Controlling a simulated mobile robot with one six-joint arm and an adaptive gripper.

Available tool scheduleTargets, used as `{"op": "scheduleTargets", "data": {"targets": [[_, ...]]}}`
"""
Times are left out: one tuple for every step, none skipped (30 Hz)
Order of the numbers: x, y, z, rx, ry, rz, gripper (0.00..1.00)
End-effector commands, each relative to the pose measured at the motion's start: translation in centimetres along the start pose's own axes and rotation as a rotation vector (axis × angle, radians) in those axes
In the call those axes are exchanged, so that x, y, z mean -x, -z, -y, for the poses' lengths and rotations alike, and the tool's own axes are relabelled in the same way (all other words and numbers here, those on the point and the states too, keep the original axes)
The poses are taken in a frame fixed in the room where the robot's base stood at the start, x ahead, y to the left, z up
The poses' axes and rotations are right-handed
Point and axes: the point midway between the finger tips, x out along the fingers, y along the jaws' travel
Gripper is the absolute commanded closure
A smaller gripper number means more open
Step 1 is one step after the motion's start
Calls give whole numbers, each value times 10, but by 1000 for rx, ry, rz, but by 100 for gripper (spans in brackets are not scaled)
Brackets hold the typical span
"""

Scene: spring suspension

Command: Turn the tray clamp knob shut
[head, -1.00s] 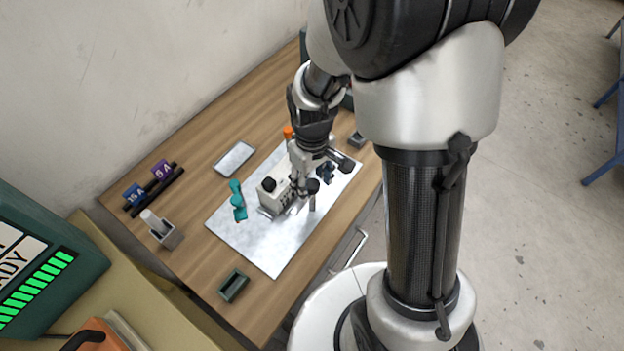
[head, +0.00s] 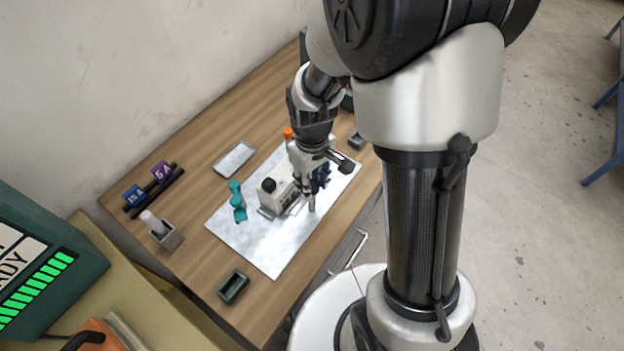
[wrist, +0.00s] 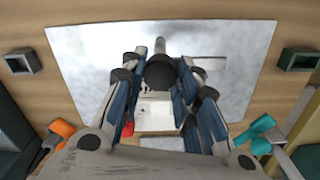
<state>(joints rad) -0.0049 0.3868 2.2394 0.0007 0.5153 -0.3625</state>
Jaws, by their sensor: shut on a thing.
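A small white fixture (head: 281,192) stands on a pale metal sheet (head: 262,240) on the wooden table; its white top also shows in the wrist view (wrist: 155,108). My gripper (head: 314,190) points down at the fixture's right side. In the wrist view, my blue-padded fingers (wrist: 160,68) are on either side of a round black knob (wrist: 160,74) and shut on it. A short grey post (wrist: 160,45) shows just beyond the knob. Another black knob (head: 269,184) tops the fixture's left end, clear of my gripper. The contact itself is partly hidden in the head view.
A teal object (head: 238,201) lies left of the fixture, and an orange one (head: 288,132) is behind. A dark green open box (head: 234,286) stands near the front edge. A flat grey tray (head: 235,159) lies behind the sheet. The sheet's front part is clear.

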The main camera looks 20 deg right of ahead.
Motion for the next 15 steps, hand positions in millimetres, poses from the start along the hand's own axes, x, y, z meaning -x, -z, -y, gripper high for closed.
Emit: {"op": "scheduleTargets", "data": {"targets": [[0,0,0,0,0,0,100],[0,0,0,0,0,0,100],[0,0,0,0,0,0,100],[0,0,0,0,0,0,100],[0,0,0,0,0,0,100],[0,0,0,-2,0,0,100],[0,0,0,-3,0,0,100],[0,0,0,-6,0,0,100],[0,0,0,-11,0,0,100],[0,0,0,-17,0,0,100],[0,0,0,-24,0,0,100],[0,0,0,-36,0,0,100],[0,0,0,-46,0,0,100],[0,0,0,-59,0,0,100],[0,0,0,-77,0,0,100]]}}
